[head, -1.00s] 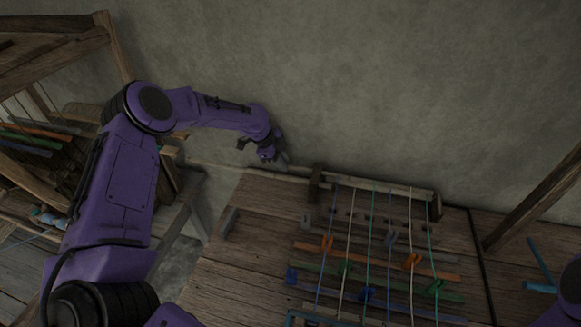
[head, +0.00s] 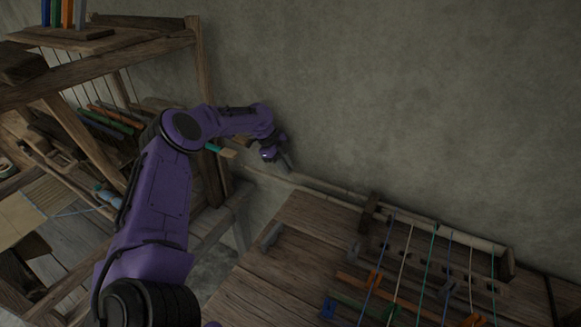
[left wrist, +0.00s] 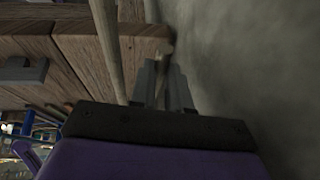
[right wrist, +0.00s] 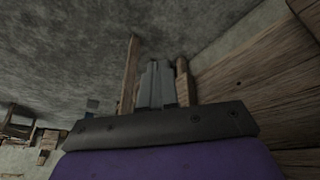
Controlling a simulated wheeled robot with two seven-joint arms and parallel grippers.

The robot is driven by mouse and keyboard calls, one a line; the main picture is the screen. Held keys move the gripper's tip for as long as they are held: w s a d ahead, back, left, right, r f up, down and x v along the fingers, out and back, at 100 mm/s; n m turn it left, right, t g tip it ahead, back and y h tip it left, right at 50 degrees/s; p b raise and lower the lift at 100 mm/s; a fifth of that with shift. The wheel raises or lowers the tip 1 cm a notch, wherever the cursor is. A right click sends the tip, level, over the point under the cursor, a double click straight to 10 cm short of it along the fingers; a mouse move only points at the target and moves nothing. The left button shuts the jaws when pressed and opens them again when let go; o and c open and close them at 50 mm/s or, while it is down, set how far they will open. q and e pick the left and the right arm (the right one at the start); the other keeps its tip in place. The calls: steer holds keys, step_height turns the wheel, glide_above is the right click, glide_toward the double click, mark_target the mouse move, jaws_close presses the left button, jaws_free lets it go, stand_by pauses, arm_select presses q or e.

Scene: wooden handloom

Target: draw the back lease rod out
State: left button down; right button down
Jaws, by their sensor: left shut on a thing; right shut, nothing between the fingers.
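The warp rack lies on the wooden table, with a pale rod (head: 440,230) along its back edge and coloured threads crossing it. A long pale rod (head: 325,188) reaches out left from the rack, past the table's end, along the wall. In the left wrist view a pale rod (left wrist: 108,45) passes beside the fingers (left wrist: 162,85). My right gripper (right wrist: 156,85) is shut and empty in the right wrist view; it is outside the head view.
A wooden shelf frame (head: 200,100) with coloured sticks stands at left, behind my left arm. The grey wall (head: 400,90) is close behind the rods. A small grey block (head: 271,236) sits on the table's left end. The table between block and rack is bare.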

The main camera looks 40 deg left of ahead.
arm_select(q)
steer(key=c, duration=1.1)
jaws_free()
steer(key=shift+f, duration=0.1)
steer(key=b+v, duration=0.1)
steer(key=v, duration=0.9)
steer(key=shift+r, duration=0.25)
